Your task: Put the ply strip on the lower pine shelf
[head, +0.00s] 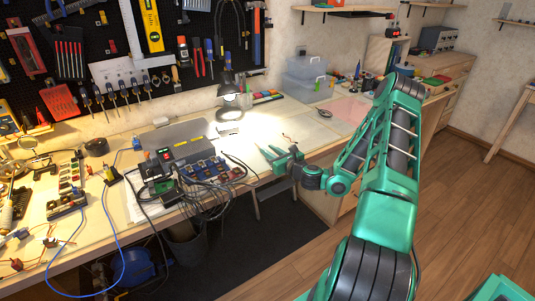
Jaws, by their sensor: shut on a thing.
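My green gripper (276,150) is above the workbench, near its front edge, right of the cluster of electronics. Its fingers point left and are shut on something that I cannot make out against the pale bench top. I cannot pick out the ply strip anywhere else in the head view. A pine shelf (318,9) is on the back wall at the top, well behind and above my gripper, with a dark, red-ended thing at its right part. Another wooden shelf (441,4) is cut by the top edge. I cannot tell which is the lower one.
Wired electronics (190,168) crowd the bench left of my gripper. A lit lamp (229,104) and clear plastic boxes (307,80) stand toward the back. Tools hang on the black pegboard (205,28). The bench top around the pale mat (300,124) is fairly clear.

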